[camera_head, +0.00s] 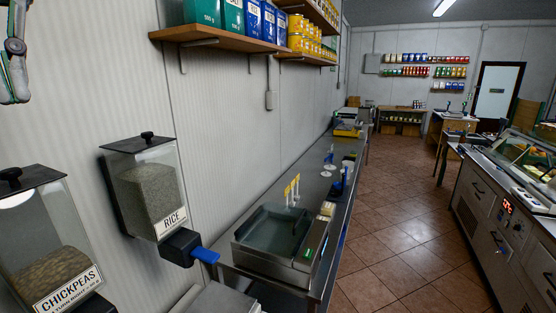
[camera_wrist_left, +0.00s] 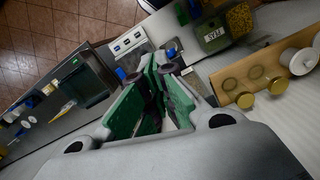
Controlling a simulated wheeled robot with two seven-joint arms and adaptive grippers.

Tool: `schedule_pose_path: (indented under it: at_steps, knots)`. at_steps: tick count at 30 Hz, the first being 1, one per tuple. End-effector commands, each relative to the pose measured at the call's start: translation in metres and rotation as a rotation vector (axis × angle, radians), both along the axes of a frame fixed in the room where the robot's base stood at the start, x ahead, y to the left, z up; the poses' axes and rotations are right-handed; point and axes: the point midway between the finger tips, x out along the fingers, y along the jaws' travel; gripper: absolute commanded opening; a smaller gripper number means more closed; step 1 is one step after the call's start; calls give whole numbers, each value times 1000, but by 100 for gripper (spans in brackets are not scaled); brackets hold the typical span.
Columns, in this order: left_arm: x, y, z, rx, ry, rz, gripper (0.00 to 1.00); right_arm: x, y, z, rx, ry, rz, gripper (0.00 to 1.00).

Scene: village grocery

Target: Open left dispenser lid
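Two clear wall dispensers show in the head view. The left one, labelled CHICKPEAS (camera_head: 45,235), is cut off by the left edge. Its dark lid (camera_head: 35,181) with a black knob lies flat on top, closed. The right one, labelled RICE (camera_head: 148,190), has a closed dark lid (camera_head: 128,144) with a black knob and a blue lever below. My left gripper (camera_head: 14,90) hangs at the top left, above and apart from the chickpeas lid. In the left wrist view its green-padded fingers (camera_wrist_left: 152,85) are apart with nothing seen between them. My right gripper is not in view.
A wall shelf (camera_head: 222,36) with tins and boxes is above the dispensers. A steel counter (camera_head: 334,210) with a glass-topped case runs along the wall. A display counter (camera_head: 490,205) stands at right; the tiled aisle between is clear. The wrist view shows a wooden shelf (camera_wrist_left: 262,58) with round lids.

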Motion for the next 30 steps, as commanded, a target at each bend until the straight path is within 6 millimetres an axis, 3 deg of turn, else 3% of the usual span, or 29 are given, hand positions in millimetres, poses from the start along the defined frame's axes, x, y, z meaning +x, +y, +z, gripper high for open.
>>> schedule_pose_path:
  at_steps: [16,30]
  knots:
    - [-20,-33,-1,0,0,-2,0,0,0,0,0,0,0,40]
    - [-23,-37,-1,0,0,0,0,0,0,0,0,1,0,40]
